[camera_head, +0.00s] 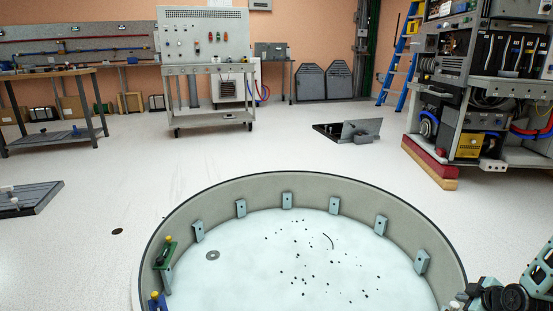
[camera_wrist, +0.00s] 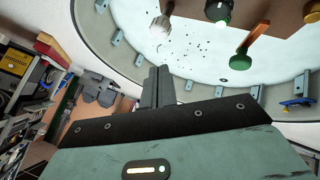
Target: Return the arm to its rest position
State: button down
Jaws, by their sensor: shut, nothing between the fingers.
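My gripper (camera_wrist: 158,86) shows in the wrist view, its two dark grey fingers together with nothing between them. The fingers point toward a round, pale-floored basin (camera_wrist: 190,58). My arm shows only in part at the lower right corner of the head view, and the gripper cannot be made out there. The basin's grey wall (camera_head: 290,190) in the head view has several pale blue-grey brackets along its inside.
Small dark bits lie on the basin floor. Handled items, including a green-ended one (camera_wrist: 240,60), show near a brown surface in the wrist view. A grey equipment rack (camera_head: 480,85) stands at right, a wheeled panel cart (camera_head: 205,60) behind.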

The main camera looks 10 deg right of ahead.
jog(key=w+a+r+g+y+p, duration=0.2)
jog(key=w+a+r, duration=0.6)
jog(key=a+r, duration=0.4)
jog(key=a+r+n+g+p, duration=0.1)
jog(key=a+r, duration=0.3)
jog(key=a, duration=0.4)
jog(key=a+r+g, duration=0.1)
jog(key=a+r, duration=0.4)
jog(key=a, duration=0.3)
jog(key=s+a+r+g+p, duration=0.1)
jog(key=s+a+r, duration=0.3)
jog(key=a, duration=0.3)
jog(key=s+a+r+g+p, duration=0.1)
jog(key=s+a+r, duration=0.2)
jog(key=a+r, duration=0.3)
jog(key=s+a+r+g+p, duration=0.1)
jog(key=s+a+r, duration=0.3)
jog(key=s, duration=0.5)
jog(key=s+a+r+g+p, duration=0.1)
jog(key=s+a+r, duration=0.2)
jog(key=s+a, duration=0.45)
notch_tip(320, 180, up, 38)
jog(key=s+d+p, duration=0.2)
jog(key=p, duration=3.5)
jog(key=shift+p, duration=0.4)
